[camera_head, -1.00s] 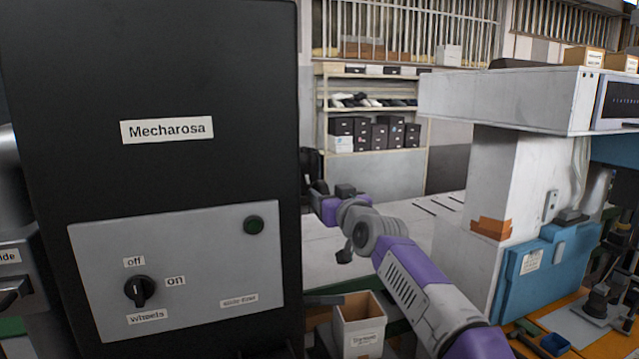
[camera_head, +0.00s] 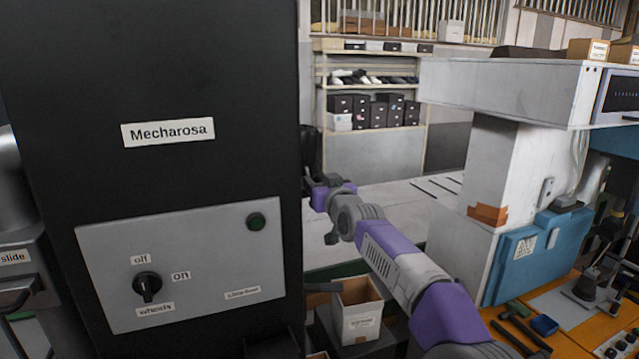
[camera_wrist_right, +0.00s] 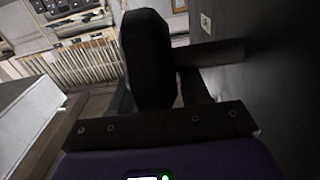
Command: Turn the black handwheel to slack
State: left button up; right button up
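The black handwheel (camera_wrist_right: 146,60) stands edge-on in the right wrist view, a thick dark rim with a shaft running right to the dark cabinet wall. In the head view a dark rounded piece of it (camera_head: 311,150) shows past the cabinet's right edge; the rest is hidden. My right gripper (camera_head: 318,183) is just below it, beside the cabinet. In the right wrist view its fingers are spread, one to each side of the rim. The right finger looks apart from the rim; contact on the left is hidden. My left gripper is not in view.
The black Mecharosa cabinet (camera_head: 190,70) fills the left, with a grey panel and a black wheels switch (camera_head: 147,287). An open box (camera_head: 357,310) stands below my right arm. A white machine (camera_head: 490,180) is at right. A pale surface lies behind the arm.

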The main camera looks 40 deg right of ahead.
jog(key=c, duration=0.6)
jog(key=shift+c, duration=0.2)
dwell(0.8)
jog(key=o, duration=1)
jog(key=shift+c, duration=0.2)
jog(key=shift+s+f+b, duration=0.1)
jog(key=shift+s+b, duration=0.2)
jog(key=shift+b, duration=0.15)
jog(key=b+v, duration=0.6)
jog(key=v, duration=0.1)
jog(key=shift+w, duration=0.1)
